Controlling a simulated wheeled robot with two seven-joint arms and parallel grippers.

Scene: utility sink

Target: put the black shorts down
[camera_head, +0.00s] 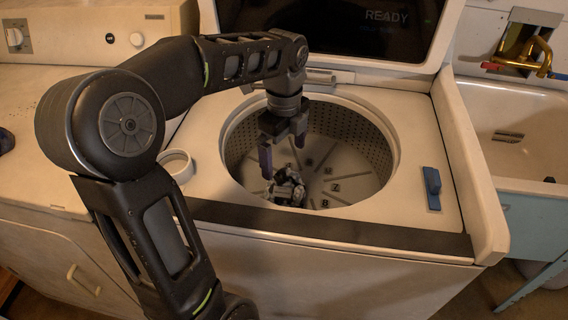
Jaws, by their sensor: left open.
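My left gripper (283,154) hangs fingers-down inside the washer's round tub, with its two fingers apart and nothing seen between them. A small crumpled black-and-grey bundle (287,188), apparently the black shorts, lies on the tub floor (345,180) just below the fingertips. A narrow gap seems to separate it from the fingers, though the depth is hard to judge. The gripper and arm hide part of the tub's left side. My right gripper is out of view.
The washer lid (410,40) stands open behind the tub. A white ring-shaped cup (176,165) is left of the tub, and a blue item (431,187) lies on the right deck. A sink (520,130) with a brass tap (535,50) stands at right.

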